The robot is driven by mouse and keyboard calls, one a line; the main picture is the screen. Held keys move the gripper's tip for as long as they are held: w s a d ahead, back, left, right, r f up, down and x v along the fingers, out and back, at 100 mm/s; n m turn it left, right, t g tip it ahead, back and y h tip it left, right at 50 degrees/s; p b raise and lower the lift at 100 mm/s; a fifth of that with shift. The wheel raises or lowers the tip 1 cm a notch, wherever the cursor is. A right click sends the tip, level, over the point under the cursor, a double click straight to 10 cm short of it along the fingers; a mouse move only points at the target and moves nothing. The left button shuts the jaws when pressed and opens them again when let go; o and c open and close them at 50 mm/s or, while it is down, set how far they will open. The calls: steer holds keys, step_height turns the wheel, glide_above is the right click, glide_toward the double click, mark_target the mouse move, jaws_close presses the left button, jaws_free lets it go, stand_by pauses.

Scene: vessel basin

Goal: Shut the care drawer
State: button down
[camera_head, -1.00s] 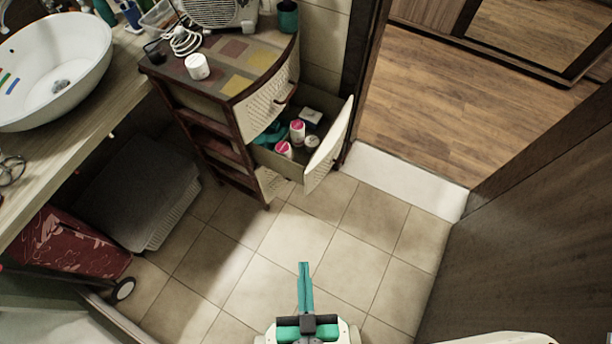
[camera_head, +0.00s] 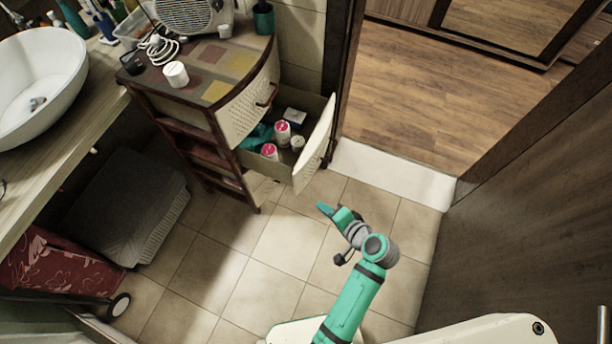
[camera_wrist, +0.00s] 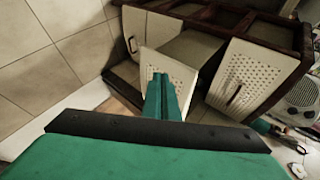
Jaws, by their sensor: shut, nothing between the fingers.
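The care drawer (camera_head: 315,147) stands pulled out from the dark wood cabinet (camera_head: 204,105), below a shut upper drawer. It holds pink-topped jars (camera_head: 282,132), a small white box and a teal cloth. My gripper (camera_head: 324,208) is shut and empty, in front of the drawer and a little right of its lower front edge. In the wrist view my gripper's fingers (camera_wrist: 162,90) point toward the pale drawer front (camera_wrist: 176,68) and overlap it in the picture. I cannot tell whether they touch.
A basin (camera_head: 40,85) on a counter is at the left, with a grey hamper (camera_head: 125,205) below. A fan heater (camera_head: 190,14) and a white cup (camera_head: 175,74) stand on the cabinet top. A dark door (camera_head: 540,200) is at the right. Tiled floor is clear between.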

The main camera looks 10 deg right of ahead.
steer(key=w+d+r+y, duration=0.2)
steer(key=d+r+y, duration=0.15)
steer(key=r, duration=0.25)
glide_toward(298, 173)
step_height(298, 173, down, 2)
steer(key=shift+n+h, duration=0.25)
steer(key=shift+n, duration=0.15)
steer(key=w+a, duration=0.2)
steer(key=w, duration=0.1)
steer(key=shift+a+f, duration=0.35)
steer(key=shift+f, duration=0.05)
steer(key=shift+w+a, duration=0.45)
steer(key=shift+w, duration=0.05)
steer(key=shift+w, duration=0.1)
